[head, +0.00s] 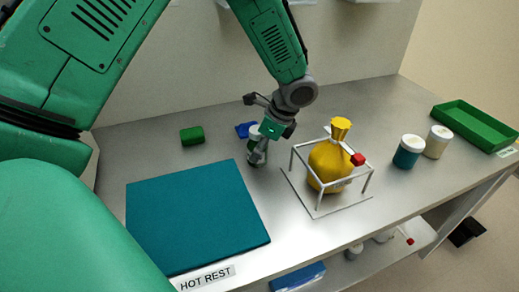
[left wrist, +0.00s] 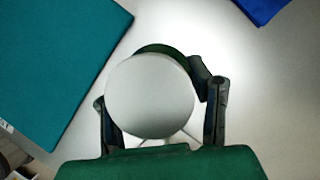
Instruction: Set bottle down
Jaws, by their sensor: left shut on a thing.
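My left gripper (head: 258,158) reaches down over the bench between the teal mat and the wire frame. It is shut on a bottle (left wrist: 150,97). The left wrist view shows the bottle's round pale top, with a dark green edge behind it, between the two fingers of the left gripper (left wrist: 160,118). In the head view the bottle is small and mostly covered by the gripper. I cannot tell whether its base touches the bench. The teal mat (head: 195,222), with a HOT REST label (head: 206,278) at its front edge, lies left of the gripper. My right gripper is not in view.
A wire frame (head: 318,210) around a yellow tied bag (head: 328,165) stands just right. Two white-lidded jars (head: 408,152) (head: 437,142) and a green tray (head: 475,125) are farther right. A green block (head: 192,135) and a blue item (head: 243,129) lie behind. The grey bench is clear around the mat.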

